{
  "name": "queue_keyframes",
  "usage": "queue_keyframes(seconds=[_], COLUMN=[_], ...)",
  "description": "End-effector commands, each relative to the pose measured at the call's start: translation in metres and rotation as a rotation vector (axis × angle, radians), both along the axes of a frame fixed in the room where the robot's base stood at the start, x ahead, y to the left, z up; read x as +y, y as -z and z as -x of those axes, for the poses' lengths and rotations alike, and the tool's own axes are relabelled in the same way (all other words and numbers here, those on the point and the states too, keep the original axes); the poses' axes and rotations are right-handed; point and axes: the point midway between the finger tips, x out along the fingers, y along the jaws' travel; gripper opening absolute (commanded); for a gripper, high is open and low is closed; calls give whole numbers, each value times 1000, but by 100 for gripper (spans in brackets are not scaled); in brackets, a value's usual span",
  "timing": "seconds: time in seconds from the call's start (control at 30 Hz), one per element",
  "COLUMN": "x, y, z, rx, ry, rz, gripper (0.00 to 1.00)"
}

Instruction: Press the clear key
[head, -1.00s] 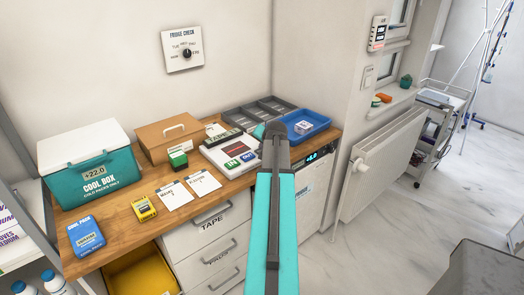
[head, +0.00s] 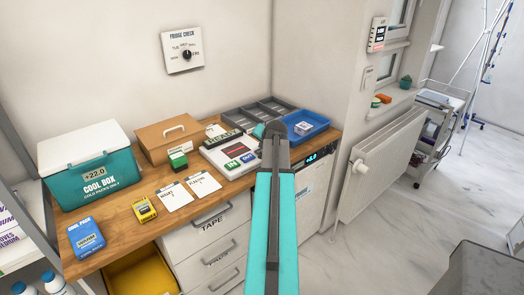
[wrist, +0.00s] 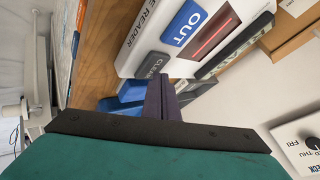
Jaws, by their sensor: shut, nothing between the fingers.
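The clear key is a dark grey key (wrist: 154,63) on the white card reader (wrist: 128,52), partly covered in the wrist view. My gripper (wrist: 167,82) is shut and empty. Its fingertips are at the edge of the clear key in the wrist view; whether they touch it I cannot tell. The blue OUT key (wrist: 186,23) is beside the clear key. In the head view the reader (head: 210,155) lies on the wooden counter with its green IN key (head: 232,165) and blue OUT key (head: 249,158) showing. My arm hides the clear key and the fingers there.
A blue tray (head: 322,124) and a grey sectioned tray (head: 236,113) are behind the reader. A green stamp (head: 178,160), two cards, a yellow device (head: 144,210), a wooden box (head: 160,148) and a cool box (head: 88,180) stand left. A radiator (head: 380,165) is on the right.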

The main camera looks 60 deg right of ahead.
Motion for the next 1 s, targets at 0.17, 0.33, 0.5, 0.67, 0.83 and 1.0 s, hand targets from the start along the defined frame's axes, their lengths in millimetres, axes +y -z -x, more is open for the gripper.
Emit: queue_keyframes(seconds=[0.17,0.33,0.5,0.67,0.83,1.0], x=[0,0,0,0,0,0], y=[-7,-8,-8,-11,-22,-33], z=[0,0,0,-1,-1,-1], rx=[0,0,-1,-1,-1,-1], ry=[0,0,-1,0,-1,-1], rz=[0,0,0,1,1,1], gripper=[0,0,0,0,0,0])
